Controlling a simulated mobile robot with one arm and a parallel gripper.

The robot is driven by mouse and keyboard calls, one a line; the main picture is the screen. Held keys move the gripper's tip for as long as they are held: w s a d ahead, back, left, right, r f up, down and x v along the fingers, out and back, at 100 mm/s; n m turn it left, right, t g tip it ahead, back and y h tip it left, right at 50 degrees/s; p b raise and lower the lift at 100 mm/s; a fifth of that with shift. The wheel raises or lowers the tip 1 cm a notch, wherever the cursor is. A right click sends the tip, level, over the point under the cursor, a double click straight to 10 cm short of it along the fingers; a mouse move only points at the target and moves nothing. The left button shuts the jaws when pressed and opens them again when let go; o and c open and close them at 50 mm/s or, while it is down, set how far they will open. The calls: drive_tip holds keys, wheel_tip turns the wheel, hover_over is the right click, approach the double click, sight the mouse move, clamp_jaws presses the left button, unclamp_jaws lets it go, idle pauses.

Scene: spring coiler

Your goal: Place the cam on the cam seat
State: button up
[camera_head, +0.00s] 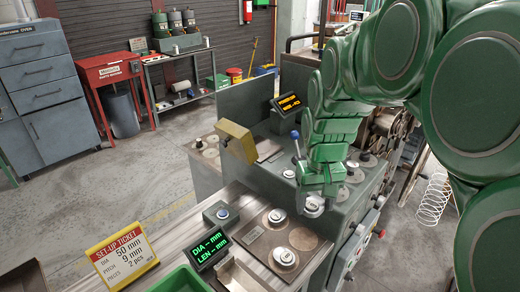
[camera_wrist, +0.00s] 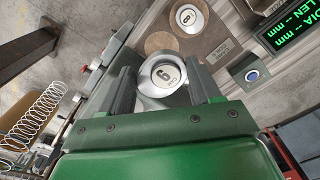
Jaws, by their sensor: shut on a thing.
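My gripper (camera_wrist: 166,88) is shut on a round silver cam (camera_wrist: 163,74), held between the two dark fingers in the wrist view. Its pale face carries one digit, 6 or 9; I cannot tell which way up it reads. In the head view the held cam (camera_head: 313,207) shows just below my green gripper (camera_head: 314,193), over the near side of the grey machine. I cannot tell whether it hangs free or touches a surface. I cannot clearly pick out the cam seat; my gripper and the cam may hide it.
A brown board (camera_head: 253,237) holds other silver cams (camera_head: 284,257) and a bare round spot (camera_head: 303,238). A set-up ticket (camera_head: 122,252) reads 50 mm, 9 mm, 2 pcs. A blue-knobbed lever (camera_head: 295,135) stands close left of my gripper. A green-lettered display (camera_head: 209,248) stands by the board.

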drive_tip(key=w+a+r, duration=0.2)
drive_tip(key=w, duration=0.8)
drive_tip(key=w+a+r, duration=0.2)
drive_tip(key=w, duration=0.8)
hover_over(259, 149)
drive_tip(key=shift+f, duration=1.35)
drive_tip(key=shift+w+d+f, duration=0.1)
drive_tip(key=shift+w+f, duration=0.05)
drive_tip(key=shift+f, duration=3.85)
drive_tip(key=shift+f, duration=0.1)
drive_tip(key=o, duration=1.2)
